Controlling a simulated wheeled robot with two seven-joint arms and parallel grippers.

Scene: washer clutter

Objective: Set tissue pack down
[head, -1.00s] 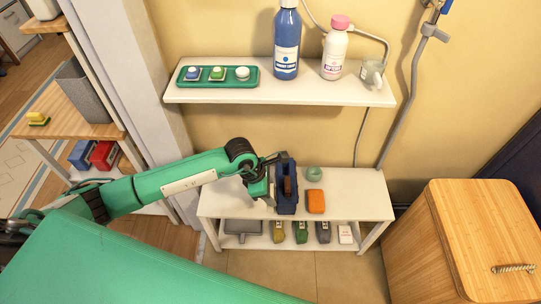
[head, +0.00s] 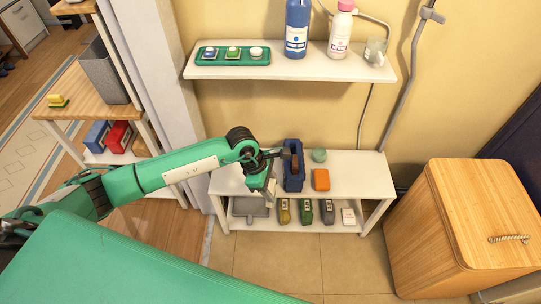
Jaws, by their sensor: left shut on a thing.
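My left gripper (head: 270,172) is over the left part of the low white bench, just left of the blue caddy (head: 292,180). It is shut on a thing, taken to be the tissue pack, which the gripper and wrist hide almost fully. I cannot tell whether the pack touches the bench top. The low white bench (head: 360,176) also carries an orange block (head: 320,180) and a small green round item (head: 319,155), both right of the caddy. My right gripper is not in view.
Below the bench top, a lower shelf holds a grey tray (head: 249,207), several small bottles or packs (head: 306,212) and a white box (head: 348,216). A wall shelf (head: 345,70) with bottles hangs above. A wooden hamper (head: 470,225) stands right. The bench's right end is clear.

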